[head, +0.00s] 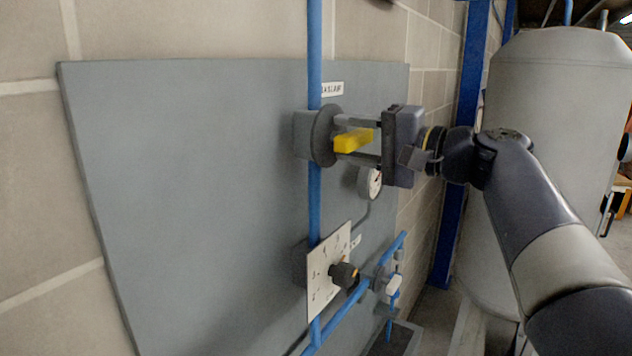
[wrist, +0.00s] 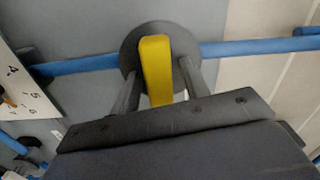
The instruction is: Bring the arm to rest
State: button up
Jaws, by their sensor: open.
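My gripper (head: 357,140) is at the upper valve on the grey wall panel (head: 200,180). Its fingers are open, one on each side of the yellow valve handle (head: 352,140), with the tips close to the dark round valve flange (head: 325,136). The wrist view shows the yellow handle (wrist: 156,68) between the two fingers (wrist: 157,75), with gaps at both sides. My arm reaches in from the right, extended toward the panel. Whether the fingertips touch the flange, I cannot tell.
A blue pipe (head: 314,210) runs down the panel. Below the gripper are a gauge (head: 370,183), a dial plate with a dark knob (head: 328,274) and a lower blue pipe (head: 345,306). A large grey tank (head: 555,120) and a blue post (head: 462,150) stand at the right.

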jog(key=n, duration=0.2)
jog(key=shift+f+n+b, duration=0.1)
jog(key=shift+n+b, duration=0.6)
jog(key=shift+n, duration=1.7)
